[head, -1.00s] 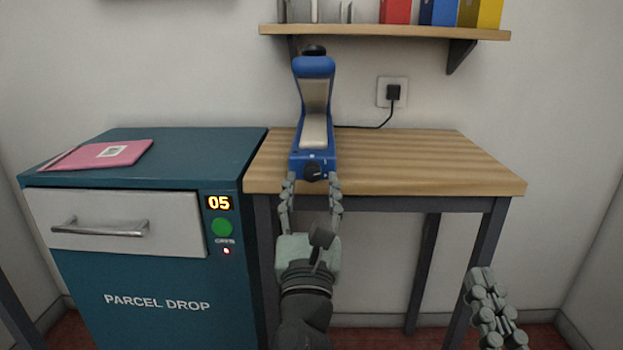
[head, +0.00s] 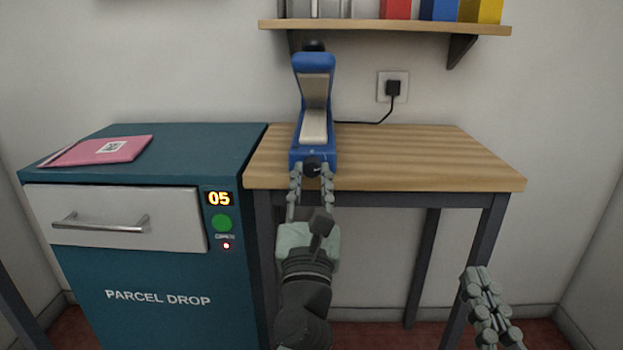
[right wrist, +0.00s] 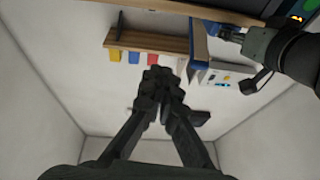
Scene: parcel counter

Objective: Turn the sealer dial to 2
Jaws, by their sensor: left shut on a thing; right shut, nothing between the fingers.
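The blue sealer (head: 313,110) stands on the wooden table with its lid raised. Its dark dial (head: 312,165) is on the front face, at the table's front edge. My left gripper (head: 312,172) is shut on the dial, one finger on each side. The dial's pointer and numbers are too small to read. My right gripper (head: 478,275) is shut and empty, low in front of the table's right side. In the right wrist view its fingers (right wrist: 158,75) meet, with nothing between them.
The wooden table top (head: 430,155) is clear right of the sealer. A teal parcel drop cabinet (head: 150,270) with a pink parcel (head: 108,150) on top stands at left. A shelf (head: 385,27) with binders hangs above. A cord runs to the wall socket (head: 392,88).

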